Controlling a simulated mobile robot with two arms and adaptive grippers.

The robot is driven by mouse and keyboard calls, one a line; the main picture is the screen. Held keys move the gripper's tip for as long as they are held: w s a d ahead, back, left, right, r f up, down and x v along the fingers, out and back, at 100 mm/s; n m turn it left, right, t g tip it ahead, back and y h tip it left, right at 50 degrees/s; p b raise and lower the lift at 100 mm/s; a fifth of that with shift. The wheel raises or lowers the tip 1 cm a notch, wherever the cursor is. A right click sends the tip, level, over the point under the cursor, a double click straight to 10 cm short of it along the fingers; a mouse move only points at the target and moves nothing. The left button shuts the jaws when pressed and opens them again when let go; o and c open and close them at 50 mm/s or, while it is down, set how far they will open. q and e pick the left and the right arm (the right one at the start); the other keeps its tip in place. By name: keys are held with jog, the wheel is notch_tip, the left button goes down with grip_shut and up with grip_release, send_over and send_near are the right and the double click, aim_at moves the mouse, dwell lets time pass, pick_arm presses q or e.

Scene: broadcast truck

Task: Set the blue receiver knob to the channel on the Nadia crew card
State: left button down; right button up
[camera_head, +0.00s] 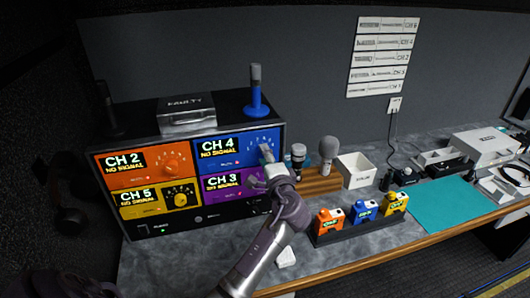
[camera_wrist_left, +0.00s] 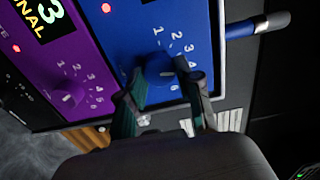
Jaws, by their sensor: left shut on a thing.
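The blue receiver panel (camera_head: 225,148) is the upper right one on the rack and its screen reads CH 4, NO SIGNAL. My left gripper (camera_head: 268,156) is at the right end of this panel and covers its knob in the head view. In the left wrist view the fingers (camera_wrist_left: 165,92) are shut on the blue knob (camera_wrist_left: 160,70), one on each side, with printed numbers around it. Several crew cards (camera_head: 383,57) hang on the back wall; their names are too small to read. My right gripper is not in view.
Orange (camera_head: 145,165), yellow (camera_head: 158,199) and purple (camera_head: 222,186) receiver panels adjoin the blue one. Microphones (camera_head: 327,150) and a white box (camera_head: 355,170) stand right of the rack. Coloured packs (camera_head: 363,212) sit in a dark holder in front.

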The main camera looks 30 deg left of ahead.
pick_arm(q)
jog(key=shift+m, duration=0.5)
jog(key=c, duration=0.8)
grip_release()
jog(key=shift+o, duration=0.2)
jog(key=v, duration=1.2)
